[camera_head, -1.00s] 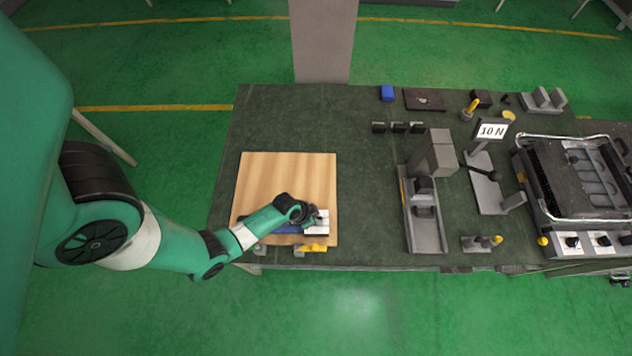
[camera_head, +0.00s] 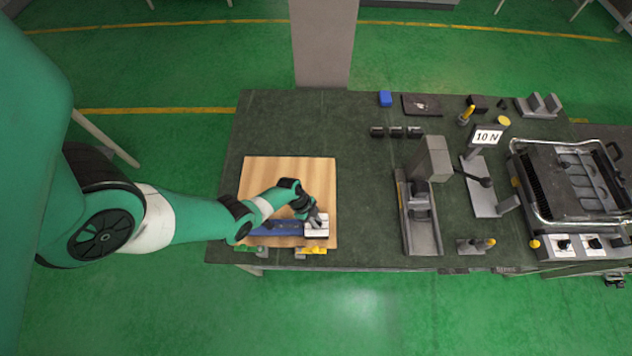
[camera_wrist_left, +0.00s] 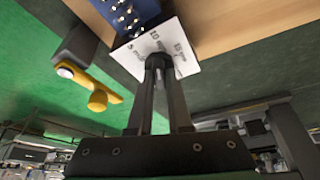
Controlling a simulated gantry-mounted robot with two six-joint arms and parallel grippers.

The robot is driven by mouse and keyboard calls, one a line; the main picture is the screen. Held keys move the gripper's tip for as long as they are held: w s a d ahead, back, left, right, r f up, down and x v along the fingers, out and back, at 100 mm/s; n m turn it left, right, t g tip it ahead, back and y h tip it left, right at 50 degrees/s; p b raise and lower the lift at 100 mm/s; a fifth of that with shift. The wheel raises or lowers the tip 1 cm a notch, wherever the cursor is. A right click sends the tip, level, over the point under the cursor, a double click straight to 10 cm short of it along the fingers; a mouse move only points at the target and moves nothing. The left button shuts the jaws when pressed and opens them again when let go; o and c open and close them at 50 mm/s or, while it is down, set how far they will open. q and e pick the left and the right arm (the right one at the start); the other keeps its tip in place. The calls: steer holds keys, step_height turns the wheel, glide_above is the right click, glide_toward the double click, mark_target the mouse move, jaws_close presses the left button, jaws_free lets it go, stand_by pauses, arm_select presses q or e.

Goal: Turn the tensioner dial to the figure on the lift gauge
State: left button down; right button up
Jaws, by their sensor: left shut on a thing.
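The lift gauge (camera_head: 488,136) is a white sign reading "10 N" on a stand. The tensioner is a blue body (camera_head: 275,228) with a white dial plate (camera_head: 316,231) at its right end, on a wooden board. In the left wrist view the dial plate (camera_wrist_left: 136,61) shows marks 5, 10 and 15, with the blue body (camera_wrist_left: 122,14) beside it. My left gripper (camera_wrist_left: 158,62) is shut on the tensioner dial at the plate's middle; the fingers hide most of the dial, so its setting cannot be read. The right gripper is not in view.
The wooden board (camera_head: 290,180) lies on the dark bench, with a yellow clamp (camera_head: 311,250) at its front edge. A grey press-like fixture (camera_head: 421,220) stands right of the board. A black grill-like appliance (camera_head: 570,185) is at far right. The bench between board and fixture is clear.

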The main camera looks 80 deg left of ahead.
arm_select(q)
steer(key=shift+m, duration=0.6)
steer(key=c, duration=0.8)
jaws_free()
steer(key=shift+c, duration=0.2)
